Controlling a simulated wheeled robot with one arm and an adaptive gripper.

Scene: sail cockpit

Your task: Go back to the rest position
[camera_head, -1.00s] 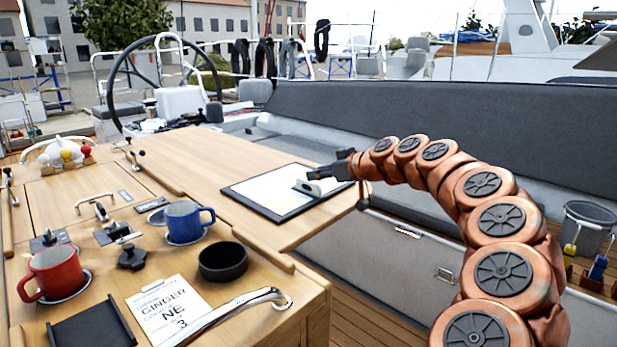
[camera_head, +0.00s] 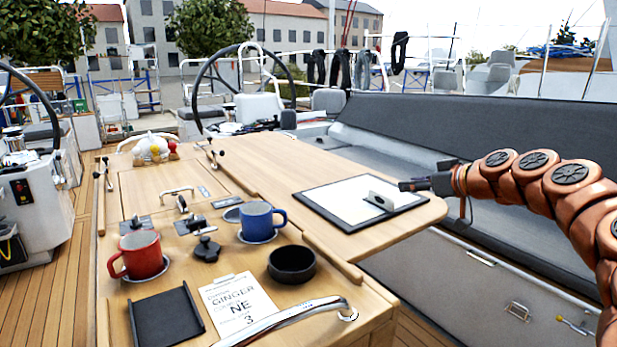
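My copper-coloured arm comes in from the right edge. My gripper (camera_head: 404,186) is dark and small in the picture, held near the right end of the white board with a black border (camera_head: 334,205) on the table. A small pale block-like piece with a dark hole (camera_head: 381,200) shows over the board just left of the gripper tip. I cannot tell whether the gripper touches it or whether its fingers are apart.
A red mug (camera_head: 141,255) and a blue mug (camera_head: 260,220) stand on saucers on the wooden table (camera_head: 300,163). A black bowl (camera_head: 291,264), a black tray (camera_head: 166,318) and a paper card (camera_head: 238,303) lie nearer. A curved metal rail (camera_head: 290,322) edges the front. A grey bench lies behind.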

